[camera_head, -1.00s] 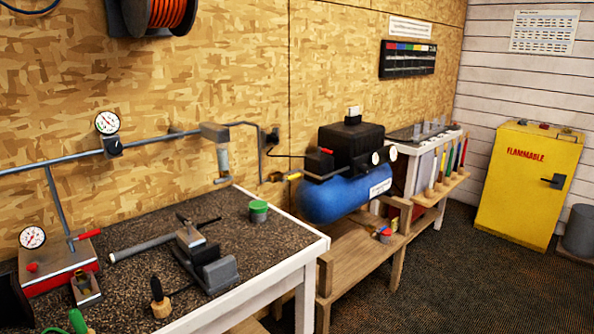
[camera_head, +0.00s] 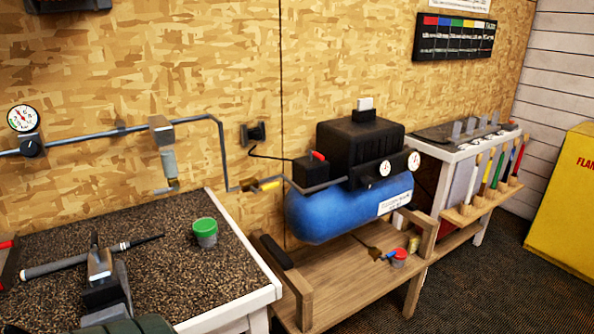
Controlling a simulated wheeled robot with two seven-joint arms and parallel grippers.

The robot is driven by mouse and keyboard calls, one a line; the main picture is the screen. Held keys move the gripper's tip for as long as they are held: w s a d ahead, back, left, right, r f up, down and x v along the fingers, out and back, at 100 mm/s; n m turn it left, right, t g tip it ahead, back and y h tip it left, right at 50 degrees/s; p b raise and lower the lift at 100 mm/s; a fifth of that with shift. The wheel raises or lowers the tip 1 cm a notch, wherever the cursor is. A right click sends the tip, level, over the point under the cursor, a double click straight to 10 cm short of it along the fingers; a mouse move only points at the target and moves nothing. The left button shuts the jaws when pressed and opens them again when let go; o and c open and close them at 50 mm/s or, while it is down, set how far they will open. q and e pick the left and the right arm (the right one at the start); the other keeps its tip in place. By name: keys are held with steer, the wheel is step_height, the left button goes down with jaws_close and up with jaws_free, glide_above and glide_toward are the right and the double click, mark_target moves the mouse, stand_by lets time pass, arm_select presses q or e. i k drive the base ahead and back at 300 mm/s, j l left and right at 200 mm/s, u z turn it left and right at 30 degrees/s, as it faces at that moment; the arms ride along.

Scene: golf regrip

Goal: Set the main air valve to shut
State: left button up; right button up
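A small valve with a yellow lever (camera_head: 268,184) sits on the grey air pipe (camera_head: 223,160), between the drop pipe on the wall and the compressor. The lever appears to lie roughly along the pipe run; its exact angle is too small to be sure of. The pipe leads to the blue compressor tank (camera_head: 340,205) with a black motor housing (camera_head: 355,145) on top. A small black box with a red lever (camera_head: 318,156) sits on the compressor's left. Neither of my grippers shows.
A speckled workbench (camera_head: 140,225) at left carries a green-lidded jar (camera_head: 205,232), a vise (camera_head: 103,275) and a grey shaft (camera_head: 60,265). A low wooden stand (camera_head: 340,270) holds the compressor. Dark floor is open at right, before the yellow cabinet (camera_head: 565,210).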

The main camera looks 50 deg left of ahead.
mark_target(270, 187)
steer(key=i, duration=3.55)
steer(key=u, duration=3.95)
